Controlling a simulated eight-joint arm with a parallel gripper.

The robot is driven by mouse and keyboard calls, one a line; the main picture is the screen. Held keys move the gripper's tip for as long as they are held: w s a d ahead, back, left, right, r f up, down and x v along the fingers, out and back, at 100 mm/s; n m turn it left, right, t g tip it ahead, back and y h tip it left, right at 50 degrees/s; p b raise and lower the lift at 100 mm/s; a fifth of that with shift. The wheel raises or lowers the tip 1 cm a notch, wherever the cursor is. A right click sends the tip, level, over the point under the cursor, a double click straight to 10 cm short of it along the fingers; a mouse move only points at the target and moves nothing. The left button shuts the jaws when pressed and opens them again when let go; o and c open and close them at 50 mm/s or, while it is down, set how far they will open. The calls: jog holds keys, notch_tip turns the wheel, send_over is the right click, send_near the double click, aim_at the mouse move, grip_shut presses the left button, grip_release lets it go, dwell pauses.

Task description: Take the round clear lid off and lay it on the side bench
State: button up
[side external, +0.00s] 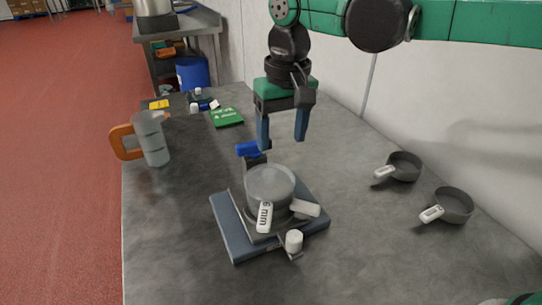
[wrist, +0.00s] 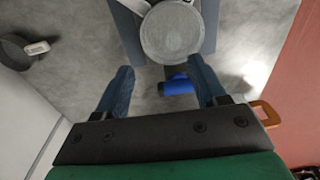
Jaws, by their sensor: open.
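The round lid (side external: 269,182) is a translucent grey disc on top of a grey pot (side external: 285,212), which stands on a dark blue-grey base plate (side external: 237,232) on the bench. The lid also shows at the top centre of the wrist view (wrist: 171,30). My gripper (side external: 282,146) is open and empty, above and behind the lid in the side view, fingers pointing down. In the wrist view its two fingers (wrist: 161,78) are spread apart, short of the lid and not touching it. A blue part (side external: 247,148) sits behind the lid, below my fingers.
White-tagged handles (side external: 264,217) and a white knob (side external: 294,241) stick out at the plate's front. Two dark cups (side external: 404,166) (side external: 455,205) stand at right. An orange-handled jug (side external: 152,139) and green packet (side external: 227,117) are at left and back. The bench front (side external: 400,270) is clear.

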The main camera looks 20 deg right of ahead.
aim_at(270, 171)
jog(key=shift+w+a+f+g, duration=0.15)
jog(key=shift+a+f, duration=0.1)
jog(key=shift+a, duration=0.25)
jog(key=shift+a+f+g, duration=0.15)
jog(key=shift+a+f, duration=0.05)
jog(key=shift+a, duration=0.25)
jog(key=shift+f, duration=2.75)
grip_shut()
